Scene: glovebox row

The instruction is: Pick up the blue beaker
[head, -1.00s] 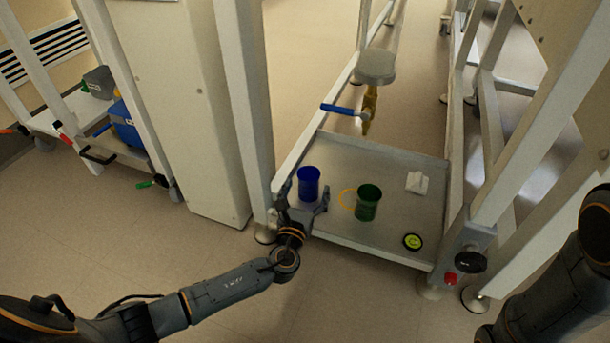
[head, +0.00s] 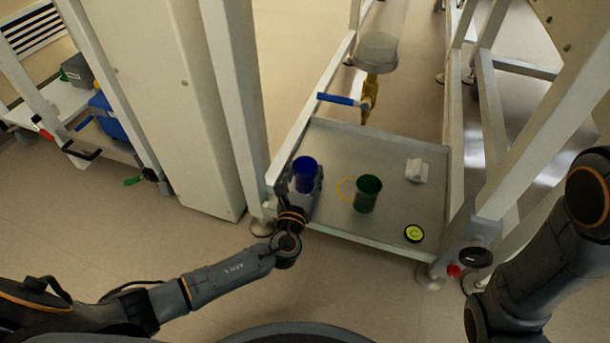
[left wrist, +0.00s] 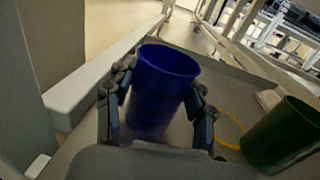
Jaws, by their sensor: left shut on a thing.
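The blue beaker (head: 305,172) is at the left front of the grey tray shelf (head: 335,143). My left gripper (head: 305,184) has its fingers on both sides of the beaker and is shut on it. In the left wrist view the beaker (left wrist: 163,85) stands between the two fingers of the gripper (left wrist: 160,115), its open rim towards the camera. Its base is hidden, so I cannot tell whether it touches the tray. My right arm shows at the right edge of the head view, but its gripper is out of view.
A green beaker (head: 367,194) stands right of the blue one, with a yellow ring (head: 344,188) beside it. A white crumpled item (head: 416,170) and a yellow-black disc (head: 413,233) lie farther right. A blue-handled valve (head: 340,99) hangs over the back. White frame posts flank the tray.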

